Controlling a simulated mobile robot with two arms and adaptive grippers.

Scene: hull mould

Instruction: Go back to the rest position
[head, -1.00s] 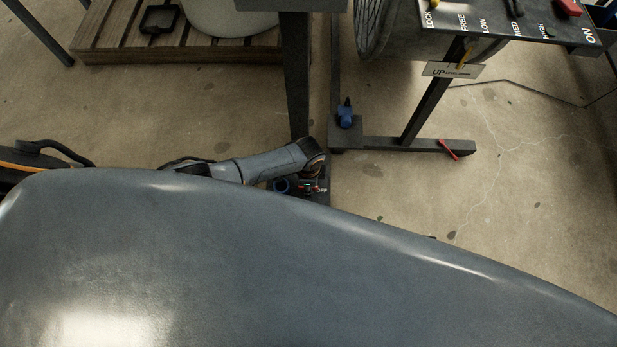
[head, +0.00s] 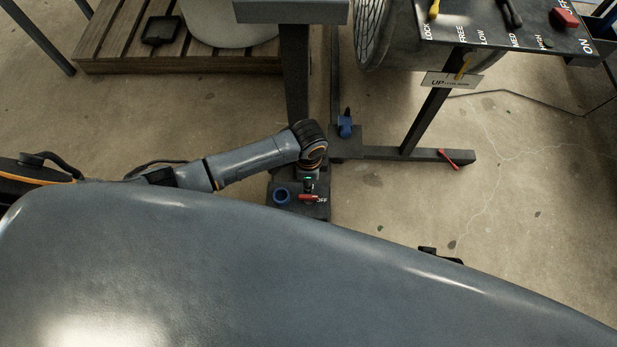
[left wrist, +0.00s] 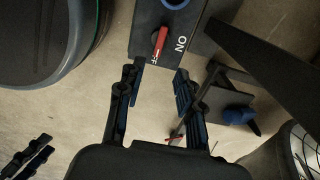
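My left arm comes in from the left beyond the hull. Its gripper is not clearly made out in the head view. In the left wrist view my left gripper (left wrist: 157,84) is open and empty, its two black fingers apart. A red switch handle (left wrist: 159,41) on a dark box shows past the fingertips. The same red switch (head: 312,198) is beneath my left wrist in the head view. A black part that looks like my right gripper (head: 440,255) peeks over the hull edge. Two dark fingers (left wrist: 27,157) at the left wrist view's lower left look like the same gripper.
The big grey hull (head: 250,270) fills the front. A stand (head: 415,153) with a red pedal, a large fan (head: 395,45) and a control panel (head: 510,30) stand at back right. A wooden pallet (head: 110,50) is at back left. Floor on the right is open.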

